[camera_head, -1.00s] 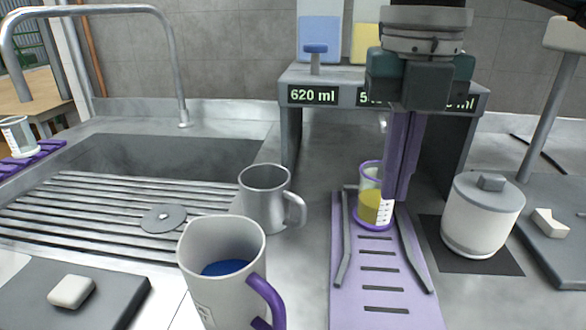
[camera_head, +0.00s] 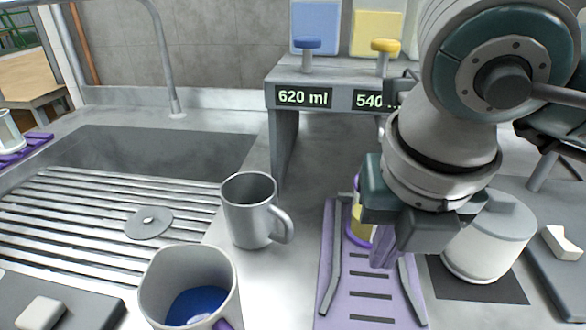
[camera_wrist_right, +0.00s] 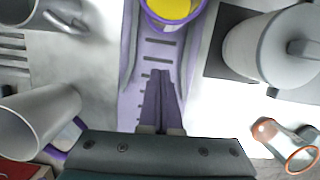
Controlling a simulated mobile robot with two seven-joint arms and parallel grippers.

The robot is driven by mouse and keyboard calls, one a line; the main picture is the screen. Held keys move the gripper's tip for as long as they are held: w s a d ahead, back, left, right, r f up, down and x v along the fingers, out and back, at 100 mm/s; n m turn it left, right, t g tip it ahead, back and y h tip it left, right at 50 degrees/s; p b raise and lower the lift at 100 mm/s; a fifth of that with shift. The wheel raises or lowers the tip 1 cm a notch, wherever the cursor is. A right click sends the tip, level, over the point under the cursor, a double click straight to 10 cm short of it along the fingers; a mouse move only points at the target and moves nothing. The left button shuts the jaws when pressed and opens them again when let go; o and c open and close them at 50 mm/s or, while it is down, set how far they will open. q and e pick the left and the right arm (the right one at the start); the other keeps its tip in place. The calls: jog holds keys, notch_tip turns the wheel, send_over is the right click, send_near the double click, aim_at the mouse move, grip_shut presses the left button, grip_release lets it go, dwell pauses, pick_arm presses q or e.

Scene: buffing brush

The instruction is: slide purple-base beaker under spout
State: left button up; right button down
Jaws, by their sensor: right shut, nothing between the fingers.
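The purple-base beaker (camera_head: 359,222) holds yellow liquid and stands on the purple slotted board (camera_head: 372,306), between two grey guide rails, at their far end. My arm hides much of it in the head view. In the wrist view the beaker (camera_wrist_right: 172,12) is at the top edge, cut off by the frame. My right gripper (camera_head: 384,258) is shut and empty, low over the board on the near side of the beaker. In the wrist view its fingertips (camera_wrist_right: 161,74) point toward the beaker with a gap between. The dispenser (camera_head: 285,150) stands behind; its spout is mostly hidden.
A grey mug (camera_head: 250,212) and a mug with blue liquid (camera_head: 188,285) stand left of the board. A white lidded jar (camera_head: 492,245) stands close on its right, on a dark mat. The sink (camera_head: 160,150) and ribbed drainer (camera_head: 75,225) lie at left.

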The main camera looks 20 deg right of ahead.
aim_at(367, 236)
jog(key=shift+w+d+f+p, duration=0.15)
jog(key=shift+w+d, duration=0.2)
jog(key=shift+w, duration=0.25)
jog(key=shift+w+d+f+p, duration=0.1)
jog(key=shift+w+d, duration=0.2)
jog(key=shift+w, duration=0.35)
jog(key=shift+w+d+f+p, duration=0.15)
jog(key=shift+w+d, duration=0.2)
jog(key=shift+w, duration=0.25)
jog(key=w, duration=0.1)
jog(key=w+d+b, duration=0.1)
jog(key=b, duration=0.1)
jog(key=shift+w+d+f, duration=0.1)
jog(key=shift+w+d, duration=0.15)
jog(key=shift+w, duration=0.15)
